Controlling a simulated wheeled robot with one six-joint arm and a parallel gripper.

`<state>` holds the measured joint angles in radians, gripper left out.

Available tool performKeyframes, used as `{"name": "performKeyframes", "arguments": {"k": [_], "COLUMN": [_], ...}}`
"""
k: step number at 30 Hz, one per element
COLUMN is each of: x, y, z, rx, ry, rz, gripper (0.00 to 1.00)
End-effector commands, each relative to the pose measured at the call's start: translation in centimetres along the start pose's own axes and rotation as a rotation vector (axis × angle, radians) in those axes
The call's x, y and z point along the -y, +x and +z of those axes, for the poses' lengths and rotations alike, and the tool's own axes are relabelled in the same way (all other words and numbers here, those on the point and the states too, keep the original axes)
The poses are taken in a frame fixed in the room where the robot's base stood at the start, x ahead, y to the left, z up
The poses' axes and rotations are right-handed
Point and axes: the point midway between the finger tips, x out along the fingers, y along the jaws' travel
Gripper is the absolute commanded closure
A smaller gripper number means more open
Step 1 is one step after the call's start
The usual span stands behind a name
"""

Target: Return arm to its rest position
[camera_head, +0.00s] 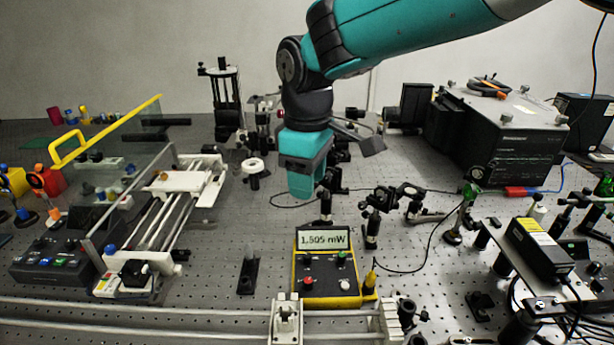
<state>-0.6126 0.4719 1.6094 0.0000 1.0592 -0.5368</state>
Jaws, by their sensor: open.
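My teal and black arm reaches in from the top right and bends down over the middle of the bench. My gripper (306,192) hangs from it, pointing down above the perforated bench (215,262). It is open, and I see nothing held in it. It is behind and above the yellow power meter (326,285), whose display reads about 1.505 mW, and it appears apart from it. The gap between the fingers is hard to make out from this side.
A white linear stage (185,183) with rails stands at left, with a yellow-handled clear panel (120,125) behind it. Optical posts (372,228) stand right of my gripper. A large black instrument box (515,140) is at back right. A white-topped rail crosses the front.

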Motion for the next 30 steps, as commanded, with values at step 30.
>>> {"name": "performKeyframes", "arguments": {"k": [30], "x": [15.1], "y": [-2.0], "z": [21.1], "rx": [-0.285], "ry": [0.528], "rz": [-0.236], "gripper": [0.55]}}
